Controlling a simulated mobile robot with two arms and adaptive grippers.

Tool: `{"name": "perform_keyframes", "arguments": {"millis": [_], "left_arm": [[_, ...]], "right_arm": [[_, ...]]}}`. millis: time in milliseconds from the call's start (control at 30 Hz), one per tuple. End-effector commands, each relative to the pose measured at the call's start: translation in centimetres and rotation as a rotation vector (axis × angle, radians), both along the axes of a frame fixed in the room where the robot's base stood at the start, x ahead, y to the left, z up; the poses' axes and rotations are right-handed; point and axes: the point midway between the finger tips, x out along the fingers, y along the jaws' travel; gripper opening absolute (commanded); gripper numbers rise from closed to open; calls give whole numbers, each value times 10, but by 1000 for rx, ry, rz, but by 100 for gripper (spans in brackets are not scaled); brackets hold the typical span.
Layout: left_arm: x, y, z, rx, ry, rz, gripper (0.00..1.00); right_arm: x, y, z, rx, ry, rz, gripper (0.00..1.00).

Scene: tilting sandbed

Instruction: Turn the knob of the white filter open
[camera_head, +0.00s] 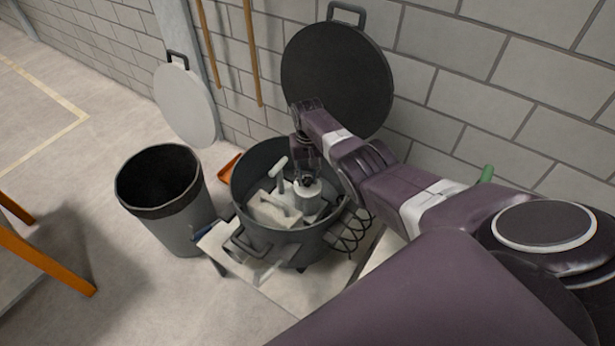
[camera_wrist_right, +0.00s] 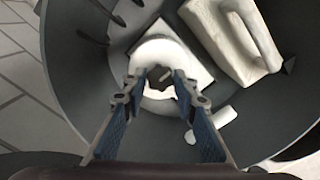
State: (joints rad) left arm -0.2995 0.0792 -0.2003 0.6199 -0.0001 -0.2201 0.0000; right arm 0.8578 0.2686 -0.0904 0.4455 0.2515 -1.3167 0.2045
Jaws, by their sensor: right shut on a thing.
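The white filter (camera_head: 308,197) stands inside a round dark grey tub (camera_head: 262,225). In the right wrist view the filter (camera_wrist_right: 157,56) shows as a pale round body on a square base, with a small dark knob (camera_wrist_right: 159,76) on top. My right gripper (camera_head: 306,179) reaches down into the tub from above. In the wrist view its two fingertips (camera_wrist_right: 160,84) sit on either side of the knob, shut on it. The knob is mostly hidden by the gripper in the head view. My left gripper is not in view.
A white float with a handle (camera_head: 268,212) lies beside the filter in the tub. A black wire rack (camera_head: 350,232) hangs at the tub's right side. A grey bin (camera_head: 165,195) stands left. Two round lids (camera_head: 338,75) (camera_head: 184,103) lean by the wall.

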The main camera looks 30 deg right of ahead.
Motion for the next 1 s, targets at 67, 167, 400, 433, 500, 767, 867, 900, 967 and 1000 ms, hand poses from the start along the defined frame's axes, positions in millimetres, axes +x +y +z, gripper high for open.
{"name": "perform_keyframes", "arguments": {"millis": [67,167,400,433,500,767,867,900,967,1000], "left_arm": [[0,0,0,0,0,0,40],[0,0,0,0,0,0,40],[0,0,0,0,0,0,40],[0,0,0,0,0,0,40],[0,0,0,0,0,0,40],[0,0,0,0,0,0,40],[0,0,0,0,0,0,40],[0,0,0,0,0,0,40],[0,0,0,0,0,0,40],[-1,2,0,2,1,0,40]], "right_arm": [[1,0,1,1,-1,17,2],[1,0,1,1,-1,31,2],[1,0,1,1,-1,38,2],[1,0,1,1,-1,38,2],[1,0,1,1,-1,38,2],[0,0,0,1,-1,37,44],[0,0,0,1,0,37,44],[0,0,0,1,0,37,44],[0,0,0,1,0,37,44],[0,0,0,1,0,37,44]]}}
